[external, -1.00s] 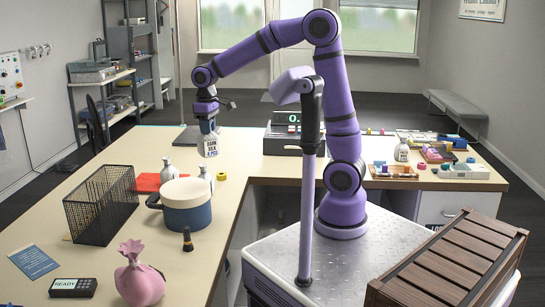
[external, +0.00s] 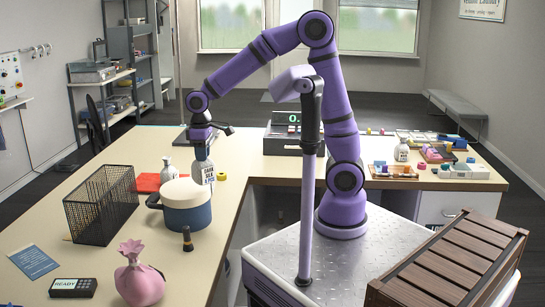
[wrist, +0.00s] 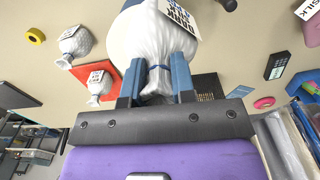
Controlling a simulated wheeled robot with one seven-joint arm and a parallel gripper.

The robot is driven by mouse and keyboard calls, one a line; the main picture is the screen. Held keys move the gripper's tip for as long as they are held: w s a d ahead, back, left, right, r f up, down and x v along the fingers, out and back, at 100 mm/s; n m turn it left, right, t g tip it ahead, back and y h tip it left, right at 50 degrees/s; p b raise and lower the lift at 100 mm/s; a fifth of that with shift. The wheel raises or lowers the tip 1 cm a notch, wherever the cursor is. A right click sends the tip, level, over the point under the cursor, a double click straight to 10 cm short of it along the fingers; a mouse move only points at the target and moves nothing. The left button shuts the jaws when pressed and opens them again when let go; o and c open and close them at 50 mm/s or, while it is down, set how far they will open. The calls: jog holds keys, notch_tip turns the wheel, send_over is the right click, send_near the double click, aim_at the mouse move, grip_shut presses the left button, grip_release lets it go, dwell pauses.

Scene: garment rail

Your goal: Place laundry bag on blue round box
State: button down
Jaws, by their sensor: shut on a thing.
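My gripper (external: 202,154) is shut on the neck of a white bag (external: 206,172) with a dark-lettered tag. The bag hangs upright. In the wrist view, the bag (wrist: 157,50) bulges beyond my blue fingers (wrist: 158,82), with a blue tie at its neck. The blue round box (external: 188,213) has a white lid and a side handle and stands on the table, just below and left of the bag in the external view. The bag appears above the table; its exact height over the lid is unclear. In the wrist view, the bag mostly hides the box (wrist: 118,32).
A white tagged bag (external: 168,171) stands by a red mat (external: 146,182); the wrist view shows two such bags. A black wire basket (external: 102,205) is left of the box. A dark small bottle (external: 187,239) and a pink bag (external: 139,279) are in front.

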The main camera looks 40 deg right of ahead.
jog(key=w+a+f, duration=0.2)
jog(key=w, duration=0.3)
jog(key=w+a+f, duration=0.2)
jog(key=w+a, duration=0.1)
jog(key=w, duration=0.3)
jog(key=shift+a+f, duration=0.15)
jog(key=shift+f, duration=0.15)
jog(key=shift+f, duration=0.15)
jog(key=c, duration=0.9)
grip_release()
jog(key=shift+c, duration=0.2)
notch_tip(320, 180, up, 12)
jog(key=shift+r, duration=0.2)
